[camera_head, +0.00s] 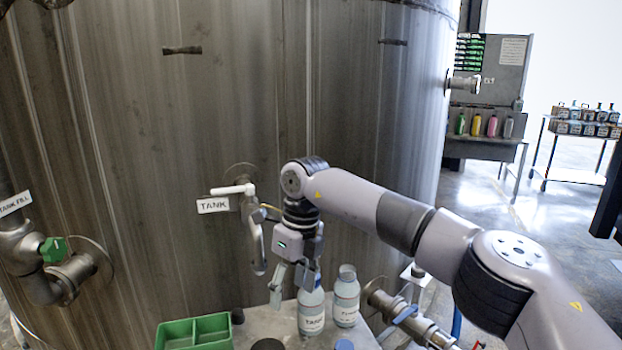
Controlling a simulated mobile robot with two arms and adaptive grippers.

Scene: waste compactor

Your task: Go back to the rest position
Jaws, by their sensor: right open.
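My right arm comes in from the right, and its gripper (291,288) hangs pointing down, open, in front of the big metal tank. Its fingers are close to the top of a labelled bottle (312,322) on a small metal table. The gripper partly covers this bottle's top; I cannot tell if they touch. A second labelled bottle (346,309) stands upright just to the right, clear of the fingers. My left gripper is not in view.
The tank (150,130) fills the back, with a white-handled tap (252,225) beside the gripper. A green divided tray (195,334) is at the table's left. Right are a valve pipe (405,315), shelves with coloured bottles (476,125), and a cart (575,150). Open floor lies between.

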